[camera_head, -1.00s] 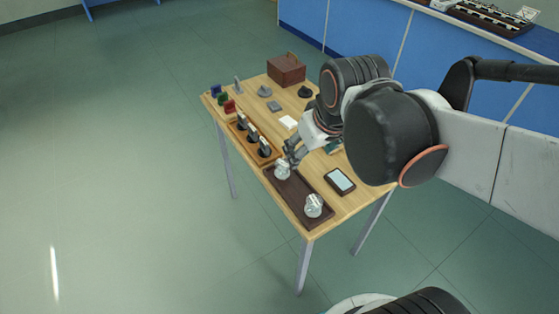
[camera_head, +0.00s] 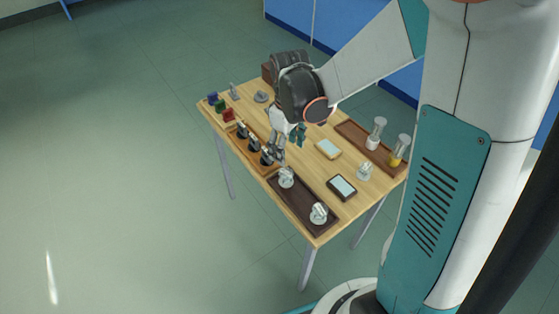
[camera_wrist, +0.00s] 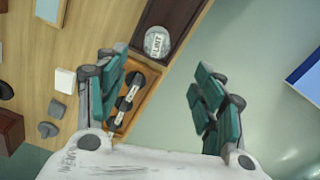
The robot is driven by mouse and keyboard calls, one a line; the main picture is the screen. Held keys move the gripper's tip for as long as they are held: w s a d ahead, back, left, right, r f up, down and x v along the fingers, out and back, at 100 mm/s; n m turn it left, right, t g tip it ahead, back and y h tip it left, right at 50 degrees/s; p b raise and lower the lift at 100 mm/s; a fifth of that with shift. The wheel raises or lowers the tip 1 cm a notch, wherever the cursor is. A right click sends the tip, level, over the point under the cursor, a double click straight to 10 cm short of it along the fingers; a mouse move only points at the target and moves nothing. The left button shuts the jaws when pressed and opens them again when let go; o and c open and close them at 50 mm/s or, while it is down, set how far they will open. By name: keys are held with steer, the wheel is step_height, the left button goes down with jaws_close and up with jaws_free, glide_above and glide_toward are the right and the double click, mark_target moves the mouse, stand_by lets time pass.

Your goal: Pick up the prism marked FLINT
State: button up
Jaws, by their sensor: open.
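A round clear-grey prism (camera_wrist: 157,43) with a white label that appears to read FLINT sits on the near end of the dark tray (camera_wrist: 187,10) in the wrist view. In the head view this looks like the upper prism (camera_head: 286,177) on the dark tray (camera_head: 300,199). A second prism (camera_head: 319,213) stands at the tray's lower end; its label is not readable. My gripper (camera_wrist: 160,85) is open and empty, its fingers spread. In the head view my gripper (camera_head: 278,149) hangs just above and behind the upper prism, beside the orange tray.
An orange tray (camera_wrist: 149,98) with several dark labelled pieces adjoins the dark tray. A dark-framed tablet (camera_head: 342,187), a glass piece (camera_head: 365,171) and a brown tray (camera_head: 354,131) with two cylinders lie to the right. Open floor borders the table's left side.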

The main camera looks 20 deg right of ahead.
mark_target(286, 173)
step_height(286, 173, down, 8)
steer(key=b, duration=0.2)
steer(key=shift+f+b, duration=0.2)
steer(key=shift+b, duration=0.2)
steer(key=shift+w+d+f+b, duration=0.15)
steer(key=shift+f+b, duration=0.55)
steer(key=shift+f, duration=0.6)
steer(key=shift+w+f+b, duration=0.15)
steer(key=shift+f+b, duration=0.5)
steer(key=shift+f, duration=0.65)
steer(key=c, duration=1.2)
